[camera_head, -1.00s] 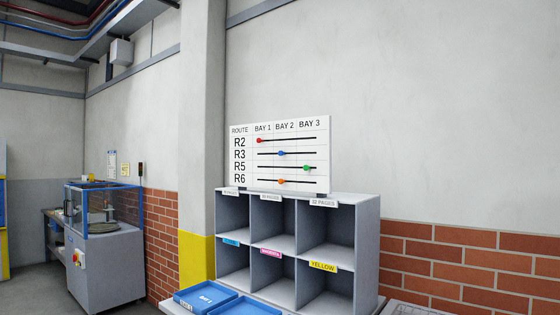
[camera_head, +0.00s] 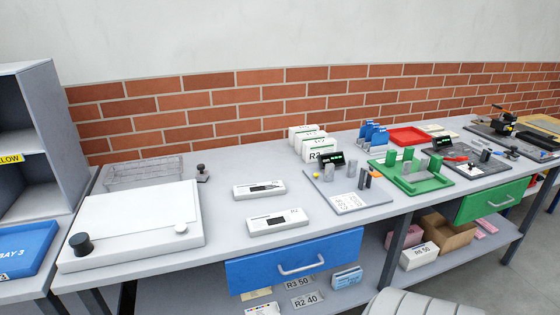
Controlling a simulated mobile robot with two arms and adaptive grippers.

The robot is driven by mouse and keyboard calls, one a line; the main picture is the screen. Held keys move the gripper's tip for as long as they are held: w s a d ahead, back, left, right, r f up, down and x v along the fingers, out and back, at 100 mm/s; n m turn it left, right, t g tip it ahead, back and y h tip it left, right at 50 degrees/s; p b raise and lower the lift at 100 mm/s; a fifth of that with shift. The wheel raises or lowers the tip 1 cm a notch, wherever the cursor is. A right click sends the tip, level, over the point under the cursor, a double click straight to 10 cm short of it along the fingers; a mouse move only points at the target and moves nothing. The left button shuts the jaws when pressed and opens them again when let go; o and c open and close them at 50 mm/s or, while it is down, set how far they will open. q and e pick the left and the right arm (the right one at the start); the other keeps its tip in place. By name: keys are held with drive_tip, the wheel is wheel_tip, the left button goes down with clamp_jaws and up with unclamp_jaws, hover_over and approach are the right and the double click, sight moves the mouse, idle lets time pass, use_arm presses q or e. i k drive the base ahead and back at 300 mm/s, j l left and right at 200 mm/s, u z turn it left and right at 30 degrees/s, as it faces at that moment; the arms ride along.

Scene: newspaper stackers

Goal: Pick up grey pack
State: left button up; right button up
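I cannot tell for sure which thing is the grey pack. Pale grey-white packs lie on the lower shelf under the blue drawer: one marked R3 50 (camera_head: 299,281) and one marked R2 40 (camera_head: 306,299). A white pack marked R6 50 (camera_head: 419,256) stands farther right on that shelf. Two flat white packs with dark label strips lie on the bench top, one behind (camera_head: 259,190) and one in front (camera_head: 277,222).
A grey bench (camera_head: 235,238) runs along the brick wall, with a blue drawer (camera_head: 290,262) and a green drawer (camera_head: 497,199). On it are a white board (camera_head: 135,225), a wire basket (camera_head: 143,172), upright white cards (camera_head: 312,143) and a green fixture (camera_head: 408,178). Grey pigeonholes (camera_head: 50,120) stand left.

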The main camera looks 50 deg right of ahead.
sight(261, 225)
drive_tip(key=z, duration=1.65)
